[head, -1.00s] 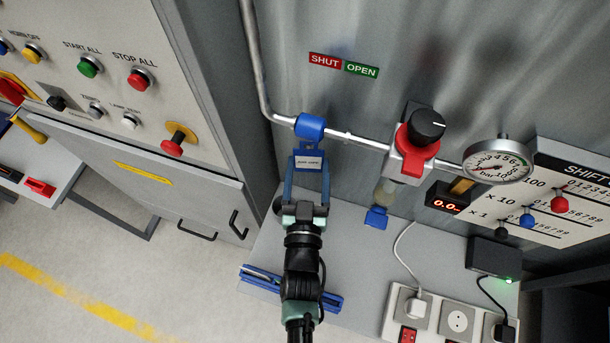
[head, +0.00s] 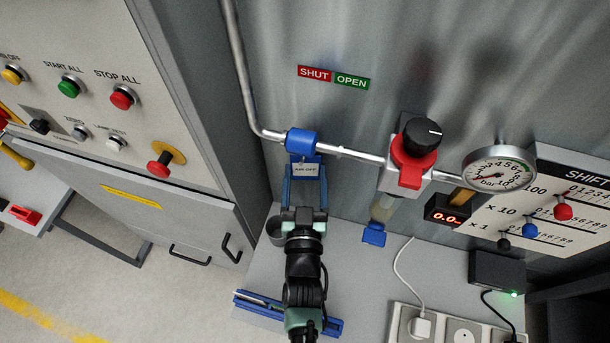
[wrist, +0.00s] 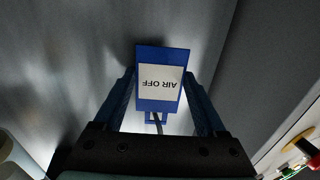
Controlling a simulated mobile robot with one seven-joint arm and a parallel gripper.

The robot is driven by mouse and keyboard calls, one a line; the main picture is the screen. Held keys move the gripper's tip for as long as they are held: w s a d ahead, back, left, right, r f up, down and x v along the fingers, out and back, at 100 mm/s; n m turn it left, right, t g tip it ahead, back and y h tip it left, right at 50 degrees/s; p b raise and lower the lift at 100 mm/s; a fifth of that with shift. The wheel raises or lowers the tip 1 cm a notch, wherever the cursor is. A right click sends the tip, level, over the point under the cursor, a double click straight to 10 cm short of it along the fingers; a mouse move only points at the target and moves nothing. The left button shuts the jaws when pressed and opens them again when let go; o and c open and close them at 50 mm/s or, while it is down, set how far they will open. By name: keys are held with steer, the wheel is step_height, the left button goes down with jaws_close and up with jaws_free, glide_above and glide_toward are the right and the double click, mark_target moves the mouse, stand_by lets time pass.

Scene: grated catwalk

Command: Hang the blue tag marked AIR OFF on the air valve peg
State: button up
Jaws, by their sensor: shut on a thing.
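The blue tag (head: 306,170) has a white label reading AIR OFF. My gripper (head: 305,177) is shut on it, with a blue finger at each side. In the wrist view the tag (wrist: 160,82) sits between the fingertips (wrist: 159,92), its lettering upside down. The blue air valve (head: 301,141) is on the grey pipe, just above the tag in the head view. The tag's upper edge overlaps or nearly meets the valve in the picture; I cannot tell if they touch. I cannot make out the valve peg.
To the right on the pipe are a red and black regulator (head: 415,150) and a round gauge (head: 498,168). A SHUT/OPEN sign (head: 333,77) is on the wall above. The button cabinet (head: 85,130) stands left. A grey bench (head: 370,275) with a blue tray (head: 332,328) lies below.

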stand_by(0.3)
steer(key=o, duration=1.1)
steer(key=shift+c, duration=0.2)
steer(key=shift+s+f, duration=0.1)
steer(key=shift+s, duration=0.5)
steer(key=s+b, duration=0.3)
steer(key=s, duration=0.8)
steer(key=shift+s+a, duration=0.35)
steer(key=shift+s, duration=0.05)
steer(key=shift+s, duration=0.1)
